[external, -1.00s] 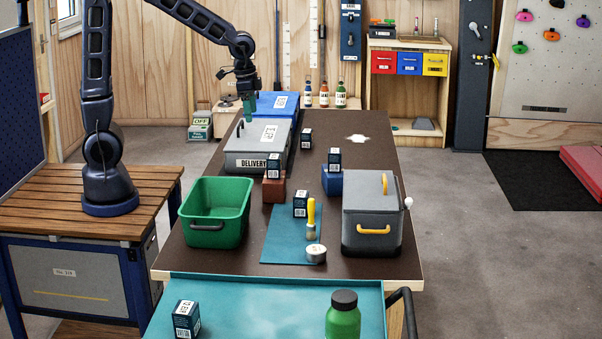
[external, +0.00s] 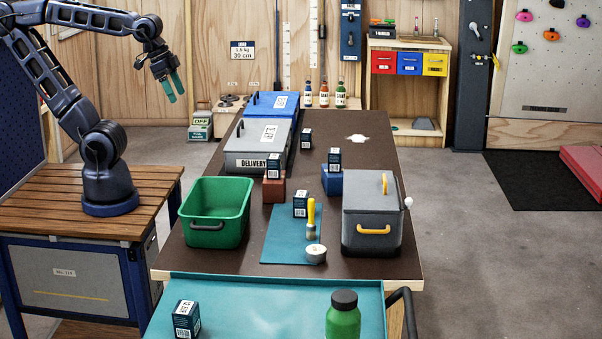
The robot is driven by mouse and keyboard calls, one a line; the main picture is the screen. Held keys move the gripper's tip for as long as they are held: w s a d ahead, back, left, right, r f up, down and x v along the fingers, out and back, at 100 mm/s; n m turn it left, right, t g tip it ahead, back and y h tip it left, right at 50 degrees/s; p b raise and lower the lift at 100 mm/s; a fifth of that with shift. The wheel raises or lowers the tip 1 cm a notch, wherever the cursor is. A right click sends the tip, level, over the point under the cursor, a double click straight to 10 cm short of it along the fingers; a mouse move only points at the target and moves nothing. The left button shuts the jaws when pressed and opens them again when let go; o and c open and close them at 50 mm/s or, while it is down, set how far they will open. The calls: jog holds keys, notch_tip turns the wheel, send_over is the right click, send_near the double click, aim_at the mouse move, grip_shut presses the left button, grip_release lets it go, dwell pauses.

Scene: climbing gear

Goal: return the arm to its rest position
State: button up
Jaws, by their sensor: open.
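My gripper (external: 173,87) is at the upper left of the external view. Its two teal fingers are apart and point down, with nothing between them. It hangs in the air left of the long brown table, above and behind my wooden-topped base (external: 152,190). My arm (external: 60,85) is folded back, with its elbow raised at the picture's left edge.
On the table (external: 350,205) stand a blue case (external: 265,104), a grey delivery case (external: 250,150), a green bin (external: 216,205), a grey box with yellow handles (external: 362,215) and several small dark boxes. The air around my gripper looks clear.

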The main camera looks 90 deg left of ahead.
jog(key=shift+s+d, duration=0.2)
jog(key=shift+s, duration=0.5)
